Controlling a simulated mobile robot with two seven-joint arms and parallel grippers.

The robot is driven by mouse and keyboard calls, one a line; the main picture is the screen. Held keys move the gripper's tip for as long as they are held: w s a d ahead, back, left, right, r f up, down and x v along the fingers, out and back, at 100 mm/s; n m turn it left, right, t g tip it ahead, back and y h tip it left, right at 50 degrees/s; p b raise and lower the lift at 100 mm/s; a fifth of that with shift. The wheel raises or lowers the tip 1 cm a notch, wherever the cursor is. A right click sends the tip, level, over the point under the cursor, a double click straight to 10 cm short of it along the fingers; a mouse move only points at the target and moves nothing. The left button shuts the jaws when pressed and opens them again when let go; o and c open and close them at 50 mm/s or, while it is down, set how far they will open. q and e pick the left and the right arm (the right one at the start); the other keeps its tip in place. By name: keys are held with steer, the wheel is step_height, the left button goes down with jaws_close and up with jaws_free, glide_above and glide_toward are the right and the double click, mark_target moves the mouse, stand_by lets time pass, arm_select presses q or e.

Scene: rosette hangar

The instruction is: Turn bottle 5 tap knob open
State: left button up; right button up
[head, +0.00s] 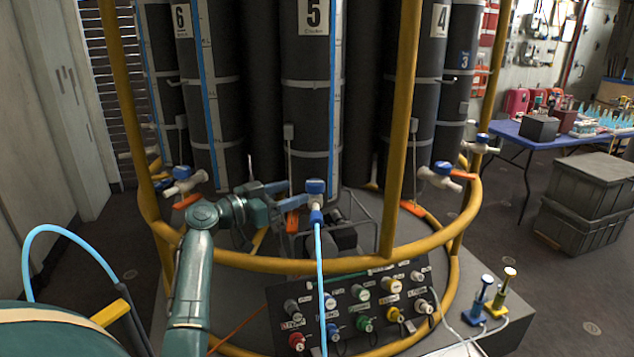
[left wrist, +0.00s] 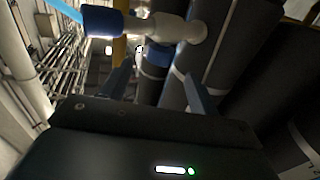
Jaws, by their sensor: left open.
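Bottle 5 (head: 305,115) is a tall dark cylinder standing in the middle of the rack in the head view. Its tap has a blue knob (head: 315,186) on top and a light blue hose (head: 319,265) hanging from its blue connector. My left gripper (head: 291,193) reaches in from the left, beside this tap. In the left wrist view the open fingers (left wrist: 160,85) point towards the tap's white body (left wrist: 165,27). A dark blue part (left wrist: 158,55), apparently the knob, shows between the fingers; I cannot tell whether they touch it. My right gripper is not in view.
Yellow rails (head: 300,266) ring the rack, with an upright post (head: 401,120) right of bottle 5. Other taps (head: 184,180) (head: 440,175) sit to both sides. A connector panel (head: 362,305) stands below. A blue table (head: 515,135) and grey crates (head: 590,200) are at the right.

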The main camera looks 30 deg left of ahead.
mark_target(308, 188)
arm_select(q)
steer(key=p+x, duration=0.1)
steer(key=x, duration=0.6)
steer(key=shift+w, duration=0.15)
steer(key=shift+c, duration=0.4)
steer(key=c, duration=0.9)
